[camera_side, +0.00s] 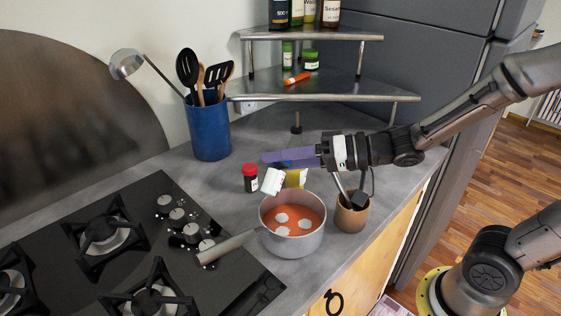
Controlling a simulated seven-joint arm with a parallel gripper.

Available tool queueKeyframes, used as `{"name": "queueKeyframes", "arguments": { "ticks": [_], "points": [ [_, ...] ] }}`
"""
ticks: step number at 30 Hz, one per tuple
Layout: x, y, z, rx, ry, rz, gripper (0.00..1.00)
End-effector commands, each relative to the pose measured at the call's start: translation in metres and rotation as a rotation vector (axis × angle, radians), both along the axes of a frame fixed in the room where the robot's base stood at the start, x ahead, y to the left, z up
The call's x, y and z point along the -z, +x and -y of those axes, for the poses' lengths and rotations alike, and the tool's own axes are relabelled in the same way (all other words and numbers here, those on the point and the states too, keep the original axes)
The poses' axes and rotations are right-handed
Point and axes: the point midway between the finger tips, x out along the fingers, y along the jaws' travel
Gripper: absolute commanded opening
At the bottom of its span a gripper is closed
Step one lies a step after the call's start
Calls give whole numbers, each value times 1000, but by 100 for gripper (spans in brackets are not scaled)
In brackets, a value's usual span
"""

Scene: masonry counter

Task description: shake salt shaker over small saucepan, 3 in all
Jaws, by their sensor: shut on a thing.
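The small saucepan (293,246) stands on the counter at the middle of the view, its handle pointing left toward the hob. It holds orange-red liquid (297,214) with 3 pale round patches on it. My gripper (290,158), with purple-blue fingers, reaches in from the right, above and behind the pan. It is shut on the white salt shaker (272,182), which shows tilted just below the fingers, near the pan's back left rim. The fingers hide part of the shaker, and I cannot see any salt falling.
A dark jar with a red lid (250,178) and a yellow item (297,178) are behind the pan. A brown utensil cup (352,214) stands close on its right. A blue utensil crock (209,130) and metal corner shelf (320,91) are farther back; the hob (145,245) is left.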

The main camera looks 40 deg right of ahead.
Motion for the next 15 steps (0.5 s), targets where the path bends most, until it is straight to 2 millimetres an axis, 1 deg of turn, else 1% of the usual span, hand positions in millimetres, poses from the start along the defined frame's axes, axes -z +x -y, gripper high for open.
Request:
{"name": "queueKeyframes", "arguments": {
  "ticks": [1, 3, 6, 15],
  "points": [
    [-3, 0, -1, -3, -74, 32, 0],
    [-4, 0, 0, -3, -179, 69, 0],
    [-5, 0, 1, -2, -313, 116, 0],
    [-8, 1, 3, 1, -608, 218, 0]
  ]
}}
